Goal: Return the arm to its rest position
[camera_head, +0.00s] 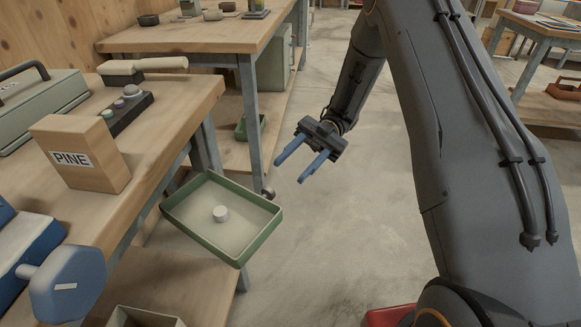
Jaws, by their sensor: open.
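My gripper (302,165) is open and empty, with its two blue fingers spread apart. It points down and to the left over the bare floor, to the right of a green-rimmed tray. My dark grey arm reaches in from the upper right and runs down the right side of the view. The fingers look clear of the tray and of both benches.
A PINE block (80,152) and a blue knobbed thing (68,284) stand on the left. A second bench (215,37) is behind.

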